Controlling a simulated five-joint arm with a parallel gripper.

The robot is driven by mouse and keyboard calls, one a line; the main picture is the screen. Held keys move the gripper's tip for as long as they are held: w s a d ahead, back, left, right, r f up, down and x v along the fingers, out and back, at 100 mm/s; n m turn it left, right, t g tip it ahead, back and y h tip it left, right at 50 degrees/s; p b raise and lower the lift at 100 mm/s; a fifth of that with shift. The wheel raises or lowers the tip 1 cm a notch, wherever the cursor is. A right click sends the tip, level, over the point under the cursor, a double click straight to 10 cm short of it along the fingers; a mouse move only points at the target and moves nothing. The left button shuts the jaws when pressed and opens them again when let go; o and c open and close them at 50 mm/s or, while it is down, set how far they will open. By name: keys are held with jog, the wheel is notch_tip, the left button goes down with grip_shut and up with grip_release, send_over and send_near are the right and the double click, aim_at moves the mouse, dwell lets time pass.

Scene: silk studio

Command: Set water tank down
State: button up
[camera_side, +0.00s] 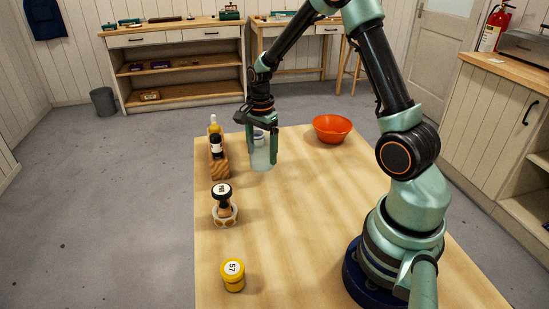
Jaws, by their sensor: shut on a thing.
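The water tank (260,155) is a pale, see-through vessel near the far left part of the wooden table (300,220). My gripper (259,146) points down and is shut on the tank, with a finger on either side of it. The fingers hide parts of its sides and top. I cannot tell whether its bottom touches the table or hangs just above it.
A wooden rack (219,165) with small bottles stands close left of the tank. A black-topped stamp (223,195) on a round holder and a yellow jar (233,275) stand nearer. An orange bowl (332,128) is at the back right. The table's middle is clear.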

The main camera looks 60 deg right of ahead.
jog(key=shift+f, duration=1.95)
jog(key=o, duration=1.1)
jog(key=shift+f, duration=0.1)
jog(key=shift+o, duration=0.2)
notch_tip(320, 180, up, 11)
notch_tip(320, 180, up, 9)
jog(key=n+t, duration=0.2)
jog(key=n, duration=0.6)
send_over(262, 161)
jog(key=s+a, duration=0.2)
jog(key=a, duration=0.2)
jog(key=s+a+r+n+t, duration=0.2)
jog(key=s+a+n, duration=0.5)
jog(key=n, duration=0.4)
jog(key=shift+a+r+t, duration=0.15)
jog(key=shift+r+t, duration=0.15)
jog(key=shift+t, duration=0.5)
